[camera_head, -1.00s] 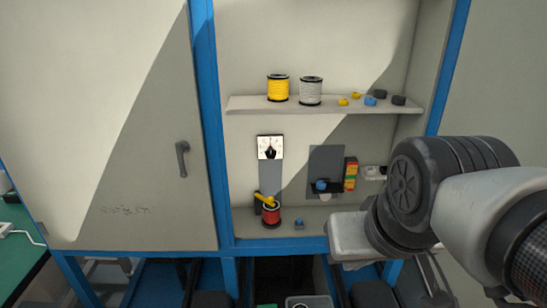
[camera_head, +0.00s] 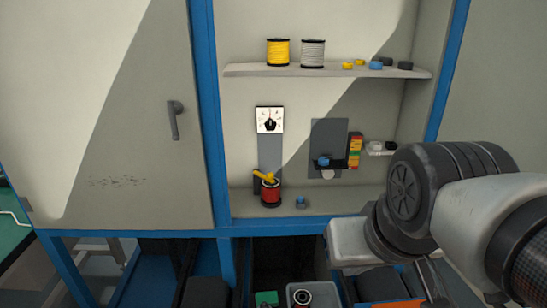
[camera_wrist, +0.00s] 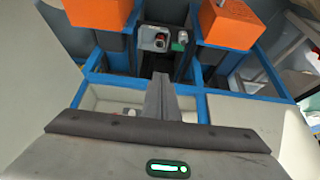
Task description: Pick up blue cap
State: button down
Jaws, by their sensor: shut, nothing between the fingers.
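A blue cap (camera_head: 376,65) lies on the upper shelf, among yellow and dark caps at its right end. A second blue piece (camera_head: 324,160) sits at the dark fixture on the back wall below. A small blue piece (camera_head: 300,201) stands on the lower ledge, right of the red spool. My gripper (camera_wrist: 161,76) shows in the wrist view with its fingers shut together and nothing between them. It is apart from the caps. In the head view my arm is at the right, and its fingers cannot be made out.
A yellow spool (camera_head: 278,52) and a grey spool (camera_head: 313,53) stand on the upper shelf (camera_head: 260,71). The red spool (camera_head: 270,192) is on the lower ledge. A closed cabinet door (camera_head: 120,130) is at the left. A grey bin (camera_head: 325,288) is below.

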dwell(0.3)
jog(key=c, duration=2)
grip_release()
jog(key=shift+w+r, duration=0.2)
jog(key=shift+w, duration=0.05)
jog(key=o, duration=0.4)
jog(key=shift+m+h, duration=0.4)
jog(key=w+r, duration=0.1)
jog(key=w, duration=0.3)
jog(key=w+r, duration=0.2)
jog(key=w, duration=0.2)
jog(key=w+r, duration=0.2)
jog(key=w, duration=0.2)
jog(key=shift+w+p, duration=0.15)
jog(key=shift+p, duration=0.25)
jog(key=m+g+p, duration=0.1)
jog(key=m, duration=0.2)
send_over(301, 197)
jog(key=s, duration=0.3)
notch_tip(301, 197, down, 24)
jog(key=shift+h, duration=0.3)
jog(key=shift+a+x, duration=0.15)
jog(key=shift+x, duration=0.95)
jog(key=shift+a+x, duration=0.2)
jog(key=shift+x, duration=0.9)
jog(key=shift+a+x, duration=0.15)
jog(key=shift+x, duration=1)
